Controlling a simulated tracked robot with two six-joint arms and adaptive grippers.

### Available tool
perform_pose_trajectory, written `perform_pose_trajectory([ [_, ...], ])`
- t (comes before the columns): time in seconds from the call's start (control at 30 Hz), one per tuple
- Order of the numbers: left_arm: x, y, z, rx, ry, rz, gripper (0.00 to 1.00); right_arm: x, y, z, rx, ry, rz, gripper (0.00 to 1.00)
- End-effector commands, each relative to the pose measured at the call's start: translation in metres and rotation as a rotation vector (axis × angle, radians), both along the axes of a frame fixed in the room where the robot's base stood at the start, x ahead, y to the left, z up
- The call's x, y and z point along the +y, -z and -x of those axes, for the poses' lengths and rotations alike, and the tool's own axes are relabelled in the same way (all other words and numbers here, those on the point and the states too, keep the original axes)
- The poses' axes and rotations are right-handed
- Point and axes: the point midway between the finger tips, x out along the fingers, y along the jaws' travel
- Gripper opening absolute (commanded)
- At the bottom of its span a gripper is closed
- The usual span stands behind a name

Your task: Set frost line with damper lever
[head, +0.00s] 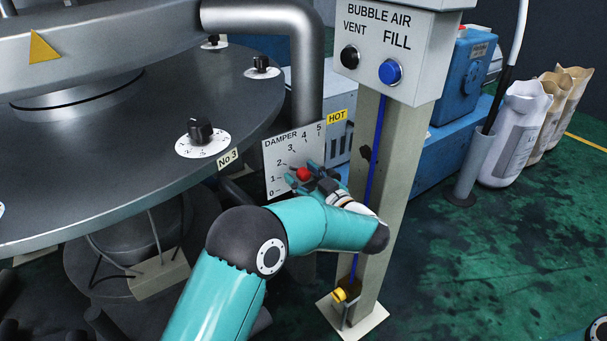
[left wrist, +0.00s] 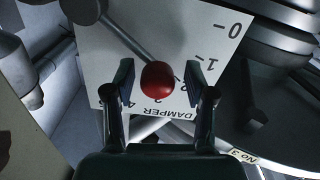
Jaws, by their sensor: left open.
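The white damper plate (head: 281,153) carries a scale from 0 at the bottom to 5 at the top. The damper lever has a red knob (head: 303,174), seen in front of the plate near the 1 and 2 marks. My left gripper (head: 314,178) is open, with one finger on each side of the knob; contact is not clear. The gripper hides part of the lever in the head view. My right gripper is not in view.
The round metal table (head: 110,135) with dials is on the left. A post (head: 388,160) with a BUBBLE AIR box (head: 392,50) stands close right of my gripper.

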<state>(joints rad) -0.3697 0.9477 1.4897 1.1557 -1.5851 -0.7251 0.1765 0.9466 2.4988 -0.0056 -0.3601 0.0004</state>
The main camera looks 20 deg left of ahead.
Motion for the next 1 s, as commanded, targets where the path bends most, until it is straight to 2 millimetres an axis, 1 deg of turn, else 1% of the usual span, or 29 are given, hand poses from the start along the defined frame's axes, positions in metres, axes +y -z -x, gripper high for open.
perform_pose_trajectory([
  [0.1,-0.004,-0.0002,-0.0011,0.0,0.006,0.0,0.55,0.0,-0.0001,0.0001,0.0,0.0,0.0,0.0],
  [0.43,-0.006,0.0004,-0.0019,0.001,0.009,0.0,0.0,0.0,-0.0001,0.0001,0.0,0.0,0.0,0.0],
  [0.63,-0.005,0.0014,-0.0018,0.004,0.006,0.0,0.0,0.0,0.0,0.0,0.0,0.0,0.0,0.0],
  [0.67,0.0006,0.0015,-0.0015,0.004,0.004,0.0,0.0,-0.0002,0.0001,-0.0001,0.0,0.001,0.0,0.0],
  [1.0,-0.003,0.0027,-0.0014,0.002,0.002,0.004,0.0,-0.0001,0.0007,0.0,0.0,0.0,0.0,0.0],
])
